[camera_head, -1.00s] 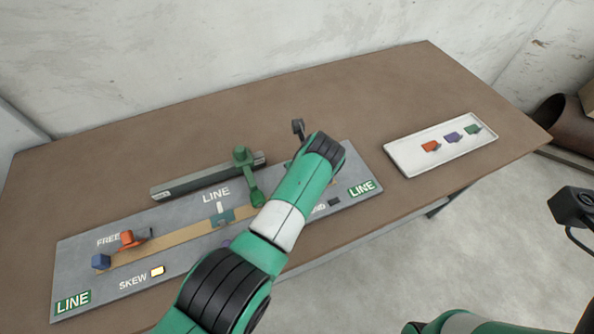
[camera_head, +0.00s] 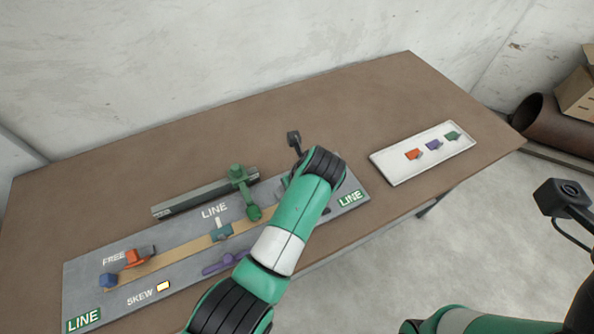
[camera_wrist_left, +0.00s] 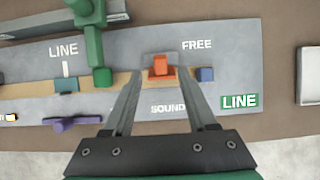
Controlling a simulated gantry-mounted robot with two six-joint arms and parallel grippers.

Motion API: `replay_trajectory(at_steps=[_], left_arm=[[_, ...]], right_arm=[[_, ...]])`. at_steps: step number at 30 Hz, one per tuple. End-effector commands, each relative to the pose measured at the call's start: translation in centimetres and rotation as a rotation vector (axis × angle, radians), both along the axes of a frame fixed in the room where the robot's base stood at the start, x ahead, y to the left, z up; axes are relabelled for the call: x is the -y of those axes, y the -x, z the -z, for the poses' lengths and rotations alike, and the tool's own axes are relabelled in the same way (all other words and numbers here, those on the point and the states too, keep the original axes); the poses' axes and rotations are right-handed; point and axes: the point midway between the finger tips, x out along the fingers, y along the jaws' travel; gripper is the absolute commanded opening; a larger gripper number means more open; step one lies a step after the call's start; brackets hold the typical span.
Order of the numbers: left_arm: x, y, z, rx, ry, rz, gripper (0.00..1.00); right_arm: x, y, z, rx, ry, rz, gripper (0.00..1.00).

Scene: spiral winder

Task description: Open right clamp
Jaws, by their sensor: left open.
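The right clamp (camera_wrist_left: 160,66), an orange block with an upright tab on a pale base, sits on the tan strip below the FREE label in the left wrist view. A small blue block (camera_wrist_left: 205,74) is just to its right. My left gripper (camera_wrist_left: 162,82) is open and empty, its fingers apart on either side of the near part of the clamp; I cannot tell whether they touch it. In the head view my left arm hides this clamp. Another orange clamp (camera_head: 134,258) with a blue block (camera_head: 109,280) is at the board's left end. My right gripper is out of view.
A green post and arm (camera_head: 240,180) stands left of my left gripper, by a grey bar (camera_head: 185,203). A purple lever (camera_head: 222,264) lies on the board's near side. A white tray (camera_head: 395,174) with coloured pieces is at the right.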

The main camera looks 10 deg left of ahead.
Motion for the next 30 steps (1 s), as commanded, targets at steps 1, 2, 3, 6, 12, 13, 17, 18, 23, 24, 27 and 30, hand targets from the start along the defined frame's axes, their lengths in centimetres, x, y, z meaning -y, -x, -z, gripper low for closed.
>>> replay_trajectory(at_steps=[1,2,3,6,12,13,17,18,23,24,27,30], left_arm=[[0.4,0.4,-1.8,0.004,0.001,0.003,0.57],[0.6,0.7,-2.3,0.003,0.001,0.002,0.57],[0.8,1.0,-2.8,0.003,0.000,0.003,0.57],[1.1,1.5,-3.9,0.002,-0.001,0.001,0.57],[1.3,1.9,-4.5,0.000,0.000,0.001,0.57],[1.3,1.9,-4.5,0.000,0.000,0.001,0.57],[1.3,1.9,-4.4,0.000,0.000,0.001,0.57],[1.3,1.9,-4.4,0.000,0.000,0.001,0.57],[1.3,1.9,-4.4,0.000,0.000,0.001,0.57],[1.3,1.9,-4.4,0.000,0.000,0.001,0.57],[0.7,1.7,-4.4,0.000,0.000,-0.010,0.57],[-2.4,1.4,-3.5,-0.012,-0.006,-0.065,0.57]], right_arm=[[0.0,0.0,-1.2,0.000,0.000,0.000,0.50],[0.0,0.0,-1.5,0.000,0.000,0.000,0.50],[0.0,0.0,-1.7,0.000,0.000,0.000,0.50],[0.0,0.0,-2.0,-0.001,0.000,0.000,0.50],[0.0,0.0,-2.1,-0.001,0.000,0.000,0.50],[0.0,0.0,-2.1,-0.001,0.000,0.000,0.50],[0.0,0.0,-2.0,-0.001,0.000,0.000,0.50],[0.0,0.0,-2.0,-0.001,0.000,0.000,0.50],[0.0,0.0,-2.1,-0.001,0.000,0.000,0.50],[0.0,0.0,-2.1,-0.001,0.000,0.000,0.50],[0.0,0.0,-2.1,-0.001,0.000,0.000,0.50],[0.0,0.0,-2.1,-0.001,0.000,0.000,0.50]])
